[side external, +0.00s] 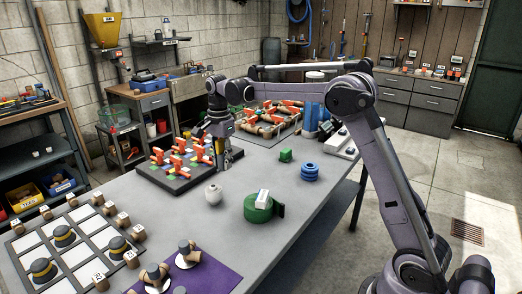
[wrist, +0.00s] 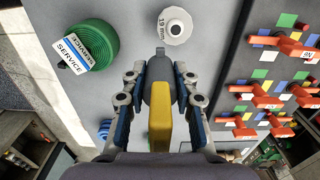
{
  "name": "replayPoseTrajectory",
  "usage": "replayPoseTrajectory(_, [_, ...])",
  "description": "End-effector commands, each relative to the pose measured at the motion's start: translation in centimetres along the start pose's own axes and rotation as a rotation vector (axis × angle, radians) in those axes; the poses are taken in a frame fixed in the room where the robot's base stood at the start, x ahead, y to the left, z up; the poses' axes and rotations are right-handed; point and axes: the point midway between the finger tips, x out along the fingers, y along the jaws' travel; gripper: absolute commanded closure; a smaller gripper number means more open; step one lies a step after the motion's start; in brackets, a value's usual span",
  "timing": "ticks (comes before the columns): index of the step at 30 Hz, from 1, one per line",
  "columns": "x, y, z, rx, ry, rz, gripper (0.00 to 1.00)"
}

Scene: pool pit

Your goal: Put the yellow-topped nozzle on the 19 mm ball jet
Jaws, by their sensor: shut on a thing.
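The yellow-topped nozzle (wrist: 160,128) is held between the fingers of my gripper (wrist: 160,98) in the wrist view. Its grey body points toward the top of the picture. The 19 mm ball jet (wrist: 174,25) is a white ball with a dark centre and a "19 mm" label, just beyond the nozzle's tip in that view. In the side external view the ball jet (side external: 213,195) stands on the grey table, and my gripper (side external: 222,156) is above and behind it, apart from it. The nozzle is too small to make out clearly there.
A dark board (side external: 160,181) with red-handled valves is close on the left. Bare table surrounds the ball jet.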

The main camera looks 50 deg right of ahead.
Motion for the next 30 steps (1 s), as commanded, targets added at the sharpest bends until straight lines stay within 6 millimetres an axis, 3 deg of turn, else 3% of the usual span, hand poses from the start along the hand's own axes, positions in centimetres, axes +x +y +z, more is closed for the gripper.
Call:
replayPoseTrajectory(3, [1.2, -1.3, 1.7, -0.002, 0.000, 0.000, 1.00])
replayPoseTrajectory(9, [2.2, -2.2, 2.9, 0.000, 0.000, 0.000, 1.00])
replayPoseTrajectory(19, [5.9, -2.3, 2.9, 0.001, 0.000, 0.000, 1.00])
replayPoseTrajectory(30, [6.3, -2.2, 2.9, 0.001, 0.000, 0.000, 1.00])
